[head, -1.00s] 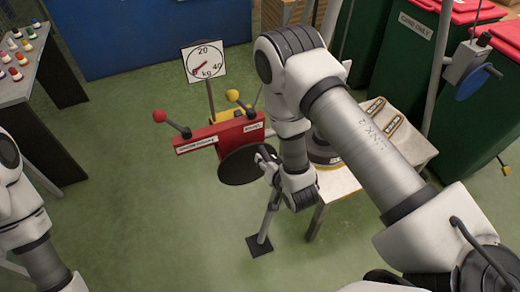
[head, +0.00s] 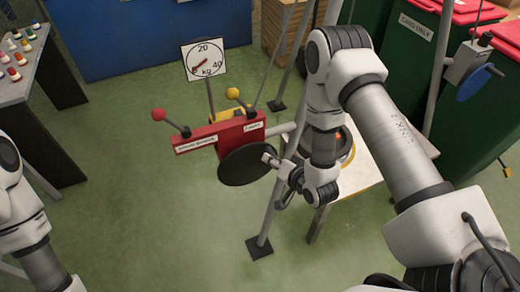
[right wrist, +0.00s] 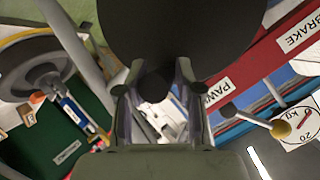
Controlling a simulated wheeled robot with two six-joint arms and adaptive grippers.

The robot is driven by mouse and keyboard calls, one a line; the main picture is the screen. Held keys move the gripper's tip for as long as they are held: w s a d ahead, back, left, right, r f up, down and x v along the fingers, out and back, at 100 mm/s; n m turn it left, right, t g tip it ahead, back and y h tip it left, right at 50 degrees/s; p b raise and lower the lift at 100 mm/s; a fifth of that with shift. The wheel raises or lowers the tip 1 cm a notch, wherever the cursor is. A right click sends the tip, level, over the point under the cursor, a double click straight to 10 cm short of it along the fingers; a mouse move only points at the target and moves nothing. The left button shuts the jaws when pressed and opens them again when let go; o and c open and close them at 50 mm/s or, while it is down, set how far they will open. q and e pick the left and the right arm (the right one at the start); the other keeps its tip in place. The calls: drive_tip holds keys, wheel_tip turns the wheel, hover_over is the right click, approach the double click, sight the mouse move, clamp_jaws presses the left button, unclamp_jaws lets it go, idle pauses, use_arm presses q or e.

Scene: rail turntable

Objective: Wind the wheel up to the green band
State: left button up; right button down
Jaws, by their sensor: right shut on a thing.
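The wheel is a dark round disc (head: 240,168) on the front of a red winch stand (head: 222,132); it also fills the top of the right wrist view (right wrist: 180,30). My right gripper (head: 272,160) is at the wheel's right edge. In the right wrist view its two fingers (right wrist: 153,92) are closed on a dark round knob (right wrist: 153,86) in front of the wheel. I cannot make out a green band. My left gripper is out of view.
A red-knobbed lever (head: 158,115) and a yellow-knobbed lever (head: 233,94) stick up from the stand. A pale table (head: 372,172) stands right of it, behind my right arm. Green bins with red lids stand at the right. The floor in front is clear.

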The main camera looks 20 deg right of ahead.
drive_tip(key=d+f+m+y+b, duration=0.1)
drive_tip(key=f+m+b, duration=0.1)
drive_tip(key=b, duration=0.1)
drive_tip(key=shift+s+d+f+y, duration=0.2)
drive_tip(key=shift+d+f+y, duration=0.15)
drive_tip(key=shift+y, duration=0.05)
drive_tip(key=shift+f, duration=0.1)
drive_tip(key=f+m+y+b, duration=0.1)
drive_tip(key=b, duration=0.1)
drive_tip(key=f+m+t+y+b, duration=0.1)
drive_tip(key=b, duration=0.1)
drive_tip(key=shift+d+f+m+b, duration=0.25)
drive_tip(key=shift+d+m+b, duration=0.05)
drive_tip(key=shift+d+b, duration=0.1)
idle(0.3)
